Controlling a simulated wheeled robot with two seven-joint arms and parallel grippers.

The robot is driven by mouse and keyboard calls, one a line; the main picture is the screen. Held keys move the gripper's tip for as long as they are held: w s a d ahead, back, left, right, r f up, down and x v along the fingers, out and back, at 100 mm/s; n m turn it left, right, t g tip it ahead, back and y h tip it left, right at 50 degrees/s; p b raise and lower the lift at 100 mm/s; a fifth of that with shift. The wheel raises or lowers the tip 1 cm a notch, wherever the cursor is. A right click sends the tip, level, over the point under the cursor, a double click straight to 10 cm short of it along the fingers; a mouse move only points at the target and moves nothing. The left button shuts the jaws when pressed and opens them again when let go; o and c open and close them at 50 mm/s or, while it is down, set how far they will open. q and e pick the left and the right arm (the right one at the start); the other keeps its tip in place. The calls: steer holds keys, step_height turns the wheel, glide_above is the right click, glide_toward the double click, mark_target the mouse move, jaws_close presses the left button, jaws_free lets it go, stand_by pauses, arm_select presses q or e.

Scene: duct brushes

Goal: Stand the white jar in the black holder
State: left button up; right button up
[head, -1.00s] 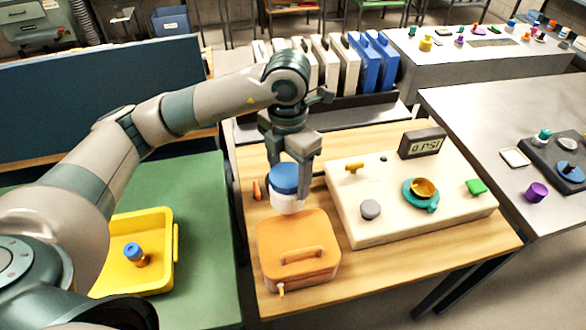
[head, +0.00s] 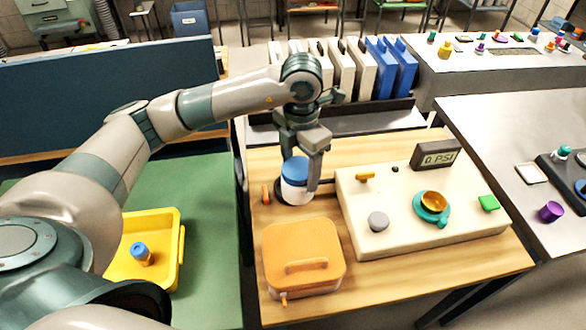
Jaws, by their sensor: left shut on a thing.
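The white jar (head: 295,191) with a blue lid is upright between the fingers of my left gripper (head: 300,158), which is shut on it from above. The black holder (head: 280,193) shows as a dark rim around the jar's foot, mostly hidden by the jar. The jar's lower end overlaps the holder; I cannot tell whether it rests fully on the holder's floor. My right gripper is not in view.
An orange box (head: 304,248) stands just in front of the holder. A cream panel (head: 400,215) with knobs and a gauge is close on the right. An orange-handled item (head: 265,194) lies left. A yellow tray (head: 172,222) is on the green table.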

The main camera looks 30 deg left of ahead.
arm_select(q)
steer(key=w+a+f, duration=0.1)
steer(key=w+a+p, duration=0.1)
steer(key=shift+w+a+f, duration=0.1)
steer(key=shift+w+f, duration=0.25)
steer(key=w+a+f, duration=0.1)
steer(key=w, duration=0.1)
steer(key=w+a+f+p, duration=0.1)
steer(key=f, duration=0.1)
steer(key=shift+w+a, duration=0.4)
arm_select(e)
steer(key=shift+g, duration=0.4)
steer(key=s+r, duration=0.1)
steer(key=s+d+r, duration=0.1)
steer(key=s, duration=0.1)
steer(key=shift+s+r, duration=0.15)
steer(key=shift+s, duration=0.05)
arm_select(q)
steer(key=shift+f, duration=0.1)
step_height(320, 180, down, 3)
steer(key=shift+f+p, duration=0.15)
steer(key=shift+p, duration=1.05)
steer(key=shift+f, duration=0.3)
steer(key=shift+c, duration=0.2)
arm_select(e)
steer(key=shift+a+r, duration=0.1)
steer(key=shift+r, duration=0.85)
